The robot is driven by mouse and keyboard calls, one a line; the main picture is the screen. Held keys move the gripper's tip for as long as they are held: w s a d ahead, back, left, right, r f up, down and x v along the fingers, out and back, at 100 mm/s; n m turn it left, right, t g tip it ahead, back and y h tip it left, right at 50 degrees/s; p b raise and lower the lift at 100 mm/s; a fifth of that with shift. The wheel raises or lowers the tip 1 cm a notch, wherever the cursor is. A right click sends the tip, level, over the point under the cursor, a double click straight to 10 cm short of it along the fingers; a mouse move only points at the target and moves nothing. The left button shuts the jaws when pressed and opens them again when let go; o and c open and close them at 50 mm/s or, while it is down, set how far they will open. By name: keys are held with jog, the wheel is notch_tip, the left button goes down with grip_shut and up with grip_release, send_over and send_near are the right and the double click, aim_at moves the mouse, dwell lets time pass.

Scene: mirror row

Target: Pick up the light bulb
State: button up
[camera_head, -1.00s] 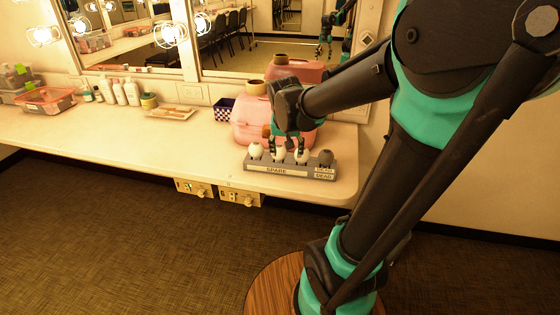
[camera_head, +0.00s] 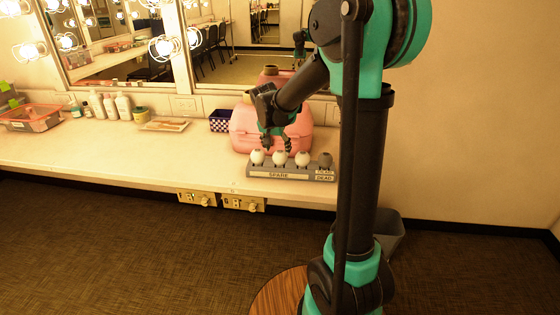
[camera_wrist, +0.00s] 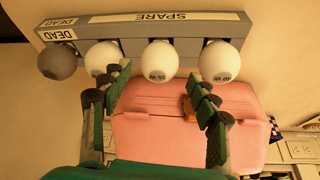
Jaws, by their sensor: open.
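A grey rack labelled SPARE and DEAD (camera_head: 250,172) stands near the front edge of the white counter. It holds three white light bulbs, left (camera_head: 257,157), middle (camera_head: 280,158) and right (camera_head: 302,158), and a dark grey bulb (camera_head: 325,160) at the DEAD end. My gripper (camera_head: 277,146) is open and empty, close to the middle white bulb. In the wrist view, the order is reversed: the middle white bulb (camera_wrist: 160,61) lies between and just beyond my gripper's fingertips (camera_wrist: 158,82). One finger overlaps the edge of the white bulb beside the dark one (camera_wrist: 102,57).
A pink case (camera_head: 243,135) stands close behind the rack. A checkered box (camera_head: 221,122), tray (camera_head: 165,125), bottles (camera_head: 122,106) and clear red-rimmed container (camera_head: 30,118) lie farther left. Mirrors (camera_head: 250,50) line the wall. The counter front left of the rack is clear.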

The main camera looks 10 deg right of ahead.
aim_at(279, 153)
jog(key=shift+x, duration=3.55)
jog(key=shift+c, duration=0.6)
jog(key=c, duration=0.6)
jog(key=shift+r, duration=0.1)
jog(key=shift+c, duration=0.2)
